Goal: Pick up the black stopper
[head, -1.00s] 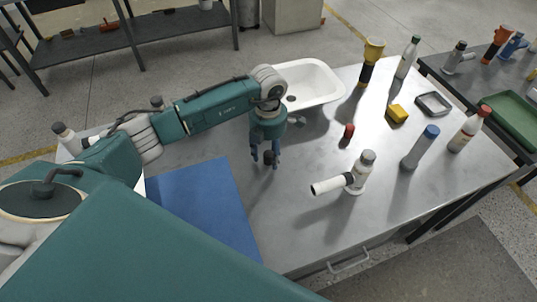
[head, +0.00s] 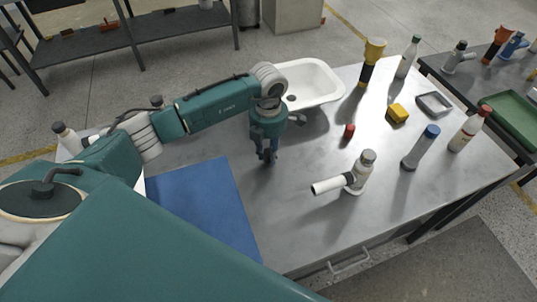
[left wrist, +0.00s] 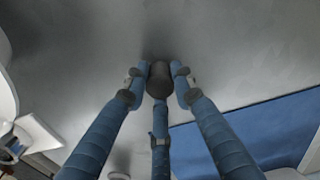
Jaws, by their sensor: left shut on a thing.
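The black stopper (left wrist: 159,80) is a small dark cylinder between the blue fingers of my left gripper (left wrist: 159,84) in the left wrist view. The fingers close around it from several sides. In the head view, my left gripper (head: 268,157) points down at the metal table, right of the blue mat. The stopper is mostly hidden by the fingers there. I cannot tell whether it still touches the table. My right gripper is not in view.
A white basin (head: 318,84) stands behind the gripper. A red stopper (head: 349,131), a white fitting (head: 328,186), a yellow block (head: 398,112) and several bottles stand to the right. A blue mat (head: 203,205) lies left. Bare tabletop lies in front of the gripper.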

